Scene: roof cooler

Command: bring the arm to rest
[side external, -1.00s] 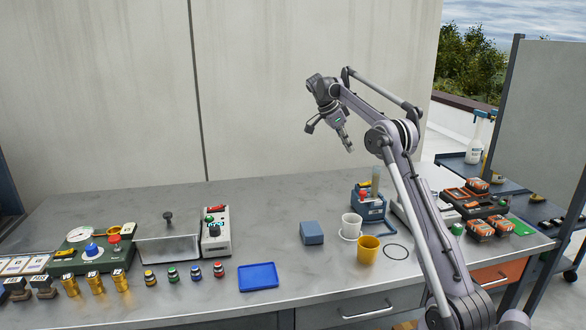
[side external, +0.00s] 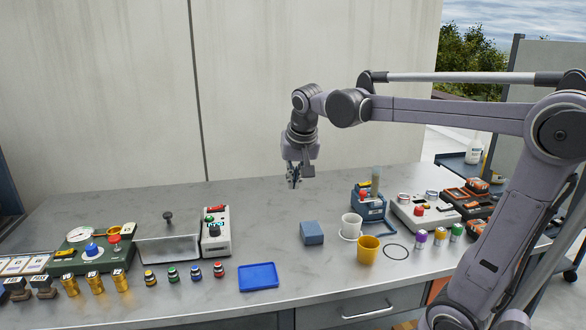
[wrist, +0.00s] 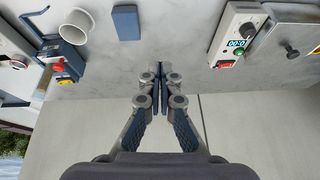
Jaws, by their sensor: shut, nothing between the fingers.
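My gripper (side external: 293,184) hangs in the air above the back of the grey bench (side external: 270,205), pointing down. Its fingers are shut with nothing between them. In the wrist view the closed fingertips (wrist: 160,73) show in the middle, over the strip where the bench meets the wall. It is apart from everything on the bench. A blue-grey block (side external: 312,233) lies on the bench below it and slightly to the right; it also shows at the top of the wrist view (wrist: 126,22).
A white cup (side external: 351,226), a yellow cup (side external: 368,250) and a blue tool holder (side external: 372,208) stand right of the block. A blue tray (side external: 258,276) lies in front. A control box (side external: 215,232) stands to the left. The concrete wall (side external: 300,60) is behind the bench.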

